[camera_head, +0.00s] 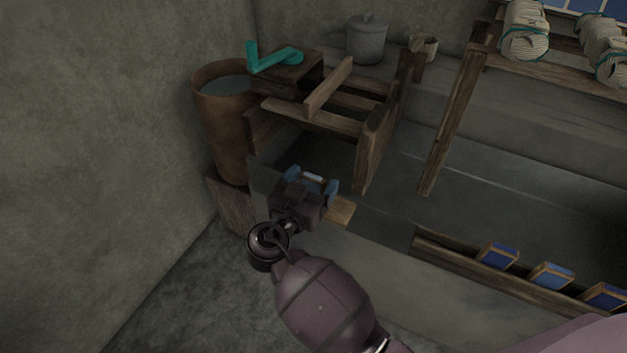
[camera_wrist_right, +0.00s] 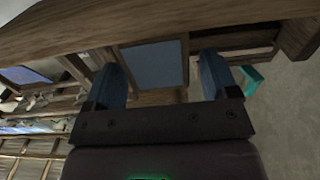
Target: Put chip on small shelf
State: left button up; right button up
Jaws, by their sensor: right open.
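My right gripper (camera_head: 313,180) is open, its two blue fingers apart, beside the wooden frame at the loom's left end. A small pale blue piece shows between the fingers; I cannot tell whether it is a chip. In the right wrist view, a blue-grey square panel with a wooden border (camera_wrist_right: 153,65) lies between the open fingers; its distance is unclear. Blue-faced wooden chips stand in the long tray at right, such as this chip (camera_head: 497,255). A light wooden piece (camera_head: 341,211) sits just right of the gripper. I cannot tell which part is the small shelf. My left gripper is out of view.
The wooden frame (camera_head: 375,147) rises close behind the gripper. A brown barrel (camera_head: 222,125) stands at left, near a teal crank (camera_head: 273,62) on a wooden box. A grey pot (camera_head: 367,42) sits on the back ledge. The floor at lower left is clear.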

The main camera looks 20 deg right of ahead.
jog(key=v, duration=0.7)
dwell(0.4)
